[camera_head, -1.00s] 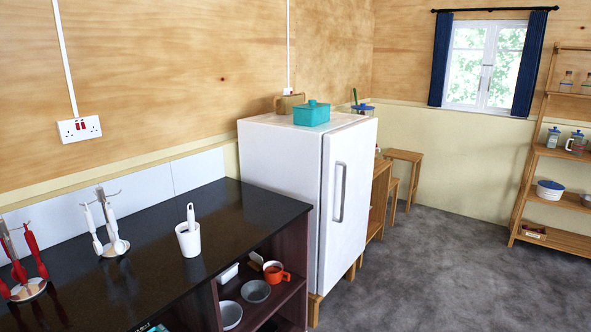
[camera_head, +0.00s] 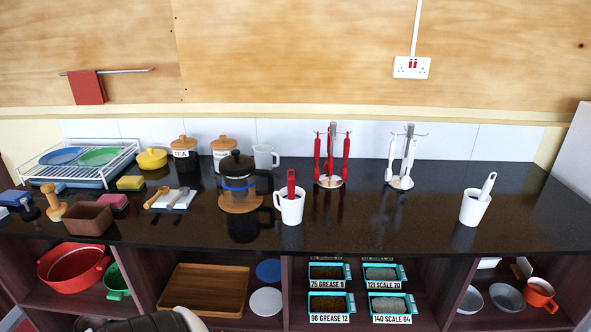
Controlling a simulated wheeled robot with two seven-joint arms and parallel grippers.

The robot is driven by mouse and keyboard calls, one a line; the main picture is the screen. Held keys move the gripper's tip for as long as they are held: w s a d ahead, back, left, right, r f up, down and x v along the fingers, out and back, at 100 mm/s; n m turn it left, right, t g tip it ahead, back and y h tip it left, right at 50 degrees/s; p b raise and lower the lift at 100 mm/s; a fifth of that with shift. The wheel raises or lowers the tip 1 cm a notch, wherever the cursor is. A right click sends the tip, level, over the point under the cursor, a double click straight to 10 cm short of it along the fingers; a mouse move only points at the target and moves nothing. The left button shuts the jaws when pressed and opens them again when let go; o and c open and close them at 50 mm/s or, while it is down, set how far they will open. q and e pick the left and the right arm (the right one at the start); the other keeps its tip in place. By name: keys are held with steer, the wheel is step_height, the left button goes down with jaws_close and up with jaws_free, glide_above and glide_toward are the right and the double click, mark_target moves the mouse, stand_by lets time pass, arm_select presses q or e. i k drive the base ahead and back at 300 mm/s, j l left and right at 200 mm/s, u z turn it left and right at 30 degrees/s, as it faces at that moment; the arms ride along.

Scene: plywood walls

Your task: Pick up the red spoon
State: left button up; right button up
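A red-handled utensil (camera_head: 291,182) stands in a white mug (camera_head: 291,208) on the black counter near the middle; its lower end is hidden in the mug. Several red utensils (camera_head: 330,155) hang on a metal stand (camera_head: 332,130) behind it, to the right. I cannot tell for sure which of these is the red spoon. Neither of my grippers can be made out in view.
White utensils (camera_head: 391,160) hang on a second stand (camera_head: 409,132). A white cup (camera_head: 474,209) with a white utensil is at right. A French press (camera_head: 238,180) stands left of the mug. The black counter (camera_head: 380,225) is clear in front of the stands.

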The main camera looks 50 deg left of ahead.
mark_target(291, 182)
steer(key=j+u, duration=0.2)
steer(key=u, duration=1.5)
steer(key=i+l, duration=0.05)
steer(key=l, duration=0.05)
